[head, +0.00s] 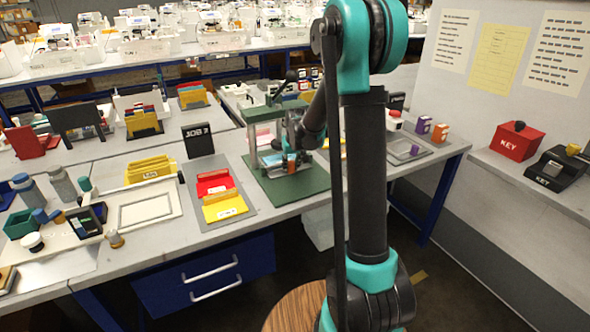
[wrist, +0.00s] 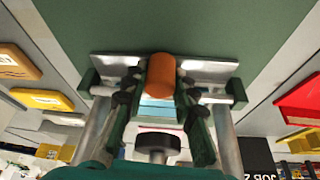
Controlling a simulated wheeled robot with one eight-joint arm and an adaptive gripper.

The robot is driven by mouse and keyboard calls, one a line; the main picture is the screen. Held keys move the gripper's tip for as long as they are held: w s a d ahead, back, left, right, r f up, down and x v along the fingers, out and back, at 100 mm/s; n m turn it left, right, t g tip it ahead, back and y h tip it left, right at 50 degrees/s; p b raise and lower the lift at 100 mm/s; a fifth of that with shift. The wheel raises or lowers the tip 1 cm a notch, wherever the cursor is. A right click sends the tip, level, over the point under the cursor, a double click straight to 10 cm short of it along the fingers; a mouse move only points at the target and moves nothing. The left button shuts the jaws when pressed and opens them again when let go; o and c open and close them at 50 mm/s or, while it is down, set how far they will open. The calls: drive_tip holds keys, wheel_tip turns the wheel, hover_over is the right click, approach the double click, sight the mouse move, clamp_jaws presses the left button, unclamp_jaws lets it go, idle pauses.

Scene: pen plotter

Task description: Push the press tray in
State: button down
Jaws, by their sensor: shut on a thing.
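The press stands on a green base (head: 292,186) on the table. It also fills the top of the wrist view (wrist: 180,25). The press tray shows as a silver plate (wrist: 215,68) with an orange handle (wrist: 161,74) in front. My gripper (wrist: 159,82) is shut on this handle, with one dark finger on each side. In the head view my gripper (head: 292,157) is at the front of the press, beneath its green frame. A pale blue surface (wrist: 158,110) shows between the fingers. How far the tray is in cannot be told.
Two silver posts (wrist: 93,130) flank my gripper closely. A dark round knob (wrist: 157,142) is between them. Left of the press are red (head: 214,182) and yellow (head: 224,206) holders on a grey mat. A grey tray (head: 408,149) lies to the right.

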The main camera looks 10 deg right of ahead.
drive_tip(key=shift+w+a, duration=0.1)
drive_tip(key=shift+w, duration=0.1)
drive_tip(key=c, duration=1.2)
unclamp_jaws()
drive_tip(key=v, duration=1.2)
drive_tip(key=shift+s, duration=0.15)
drive_tip(key=s+d+f, duration=0.1)
drive_tip(key=s+f, duration=0.3)
drive_tip(key=s, duration=0.6)
drive_tip(key=s+d+f+m, duration=0.1)
drive_tip(key=s+f, duration=0.3)
drive_tip(key=s, duration=0.6)
drive_tip(key=s+d+f, duration=0.2)
drive_tip(key=s+f, duration=0.2)
drive_tip(key=s, duration=0.5)
drive_tip(key=shift+s+d+h, duration=0.3)
drive_tip(key=shift+s+d, duration=0.05)
drive_tip(key=shift+s, duration=0.05)
